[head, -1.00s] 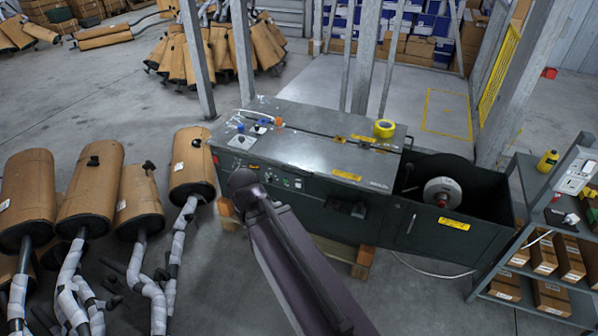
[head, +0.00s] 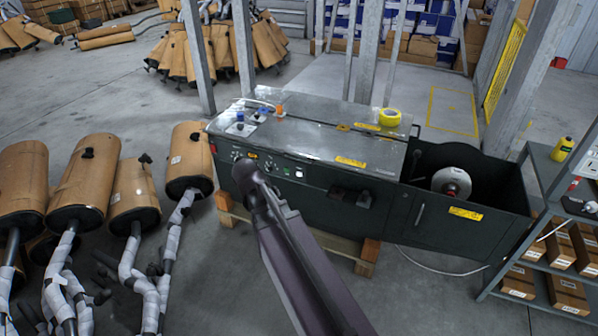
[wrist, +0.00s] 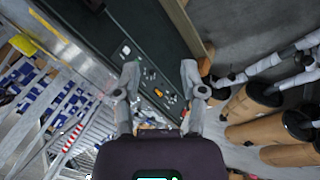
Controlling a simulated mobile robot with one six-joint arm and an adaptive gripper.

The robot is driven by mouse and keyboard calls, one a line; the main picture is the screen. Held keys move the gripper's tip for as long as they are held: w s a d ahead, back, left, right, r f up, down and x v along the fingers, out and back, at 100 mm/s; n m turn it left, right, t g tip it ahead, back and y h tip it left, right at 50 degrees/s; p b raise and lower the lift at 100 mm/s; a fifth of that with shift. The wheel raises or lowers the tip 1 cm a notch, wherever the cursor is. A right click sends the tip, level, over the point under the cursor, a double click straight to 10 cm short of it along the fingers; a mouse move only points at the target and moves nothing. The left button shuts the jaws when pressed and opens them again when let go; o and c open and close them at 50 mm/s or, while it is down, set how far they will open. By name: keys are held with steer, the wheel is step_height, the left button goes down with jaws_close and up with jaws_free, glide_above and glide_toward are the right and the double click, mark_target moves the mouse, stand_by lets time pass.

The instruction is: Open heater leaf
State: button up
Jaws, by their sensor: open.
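A dark green machine (head: 310,200) with a flat steel top (head: 300,135) stands in the middle of the head view. The top lies level, with a dark seam across it; I cannot tell which panel is the heater leaf. The front carries small knobs and buttons and a dark recess. In the wrist view, my gripper (wrist: 160,75) is open and empty, with the machine's dark front panel (wrist: 115,25) and its small controls beyond and between the fingers. In the head view my arm reaches toward the machine's left front, and the fingers are hidden.
A yellow tape roll (head: 390,117) sits on the top's right end. An open reel compartment (head: 470,240) adjoins on the right, near a grey shelf (head: 540,150). Wrapped mufflers (head: 90,180) crowd the left. Steel posts (head: 367,50) stand behind. A pale cable lies on the floor.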

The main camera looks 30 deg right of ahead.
steer(key=w+d+f+n+t+h+b, duration=0.2)
steer(key=w+d+f+t+h+b, duration=0.15)
steer(key=w+d+f+b, duration=0.6)
steer(key=n+t+h+b, duration=0.3)
steer(key=n+h+b, duration=0.15)
steer(key=b, duration=0.75)
glide_toward(299, 161)
steer(key=f+v, duration=0.1)
steer(key=v, duration=0.2)
steer(key=shift+s+a+r+y, duration=0.1)
steer(key=shift+s+r+y, duration=0.05)
steer(key=shift+r+y, duration=0.2)
steer(key=b+x, duration=0.1)
steer(key=x, duration=0.3)
steer(key=b+x, duration=0.1)
steer(key=x, duration=0.4)
steer(key=b+x, duration=0.1)
steer(key=x, duration=0.3)
steer(key=shift+w+d+r, duration=0.15)
steer(key=shift+w+d, duration=0.15)
steer(key=shift+d, duration=0.05)
steer(key=shift+c, duration=0.2)
jaws_close()
